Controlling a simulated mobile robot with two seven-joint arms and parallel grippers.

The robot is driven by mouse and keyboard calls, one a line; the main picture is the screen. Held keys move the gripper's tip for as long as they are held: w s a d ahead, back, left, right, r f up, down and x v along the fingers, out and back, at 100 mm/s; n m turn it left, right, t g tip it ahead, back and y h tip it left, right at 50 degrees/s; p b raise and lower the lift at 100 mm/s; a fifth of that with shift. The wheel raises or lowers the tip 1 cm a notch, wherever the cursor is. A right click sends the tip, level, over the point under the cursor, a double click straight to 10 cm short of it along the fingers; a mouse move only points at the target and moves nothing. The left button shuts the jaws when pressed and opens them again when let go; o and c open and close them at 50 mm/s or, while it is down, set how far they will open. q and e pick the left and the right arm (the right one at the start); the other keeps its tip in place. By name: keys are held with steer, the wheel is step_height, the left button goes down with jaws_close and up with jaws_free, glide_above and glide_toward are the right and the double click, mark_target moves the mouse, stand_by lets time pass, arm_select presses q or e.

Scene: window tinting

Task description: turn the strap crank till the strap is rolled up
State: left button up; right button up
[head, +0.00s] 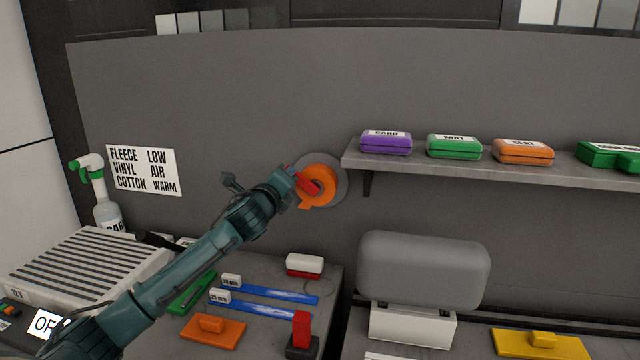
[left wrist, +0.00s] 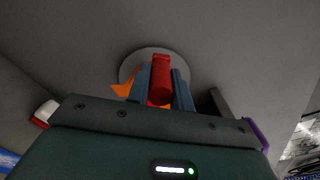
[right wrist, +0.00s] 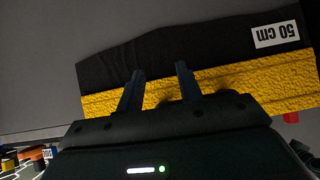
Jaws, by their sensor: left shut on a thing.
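The strap crank is a grey disc (head: 341,180) on the back wall with an orange strap roll (head: 322,187) and a red handle (head: 305,181). A short orange strap end (head: 304,205) hangs at the roll's lower left. My left gripper (head: 295,182) is at the crank; in the left wrist view, its two blue fingers (left wrist: 163,92) are shut on the red handle (left wrist: 160,78). The orange strap also shows left of the fingers (left wrist: 122,91). My right gripper (right wrist: 159,90) shows only in the right wrist view, with its fingers apart and nothing clearly between them.
A shelf (head: 480,174) with several labelled cases stands right of the crank. Below are a bench with blue strips (head: 265,293), an orange block (head: 213,328) and a red-and-white box (head: 304,265). A yellow piece with black sheet (right wrist: 230,85) lies before the right gripper.

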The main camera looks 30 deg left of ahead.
arm_select(q)
steer(key=shift+a+r, duration=0.2)
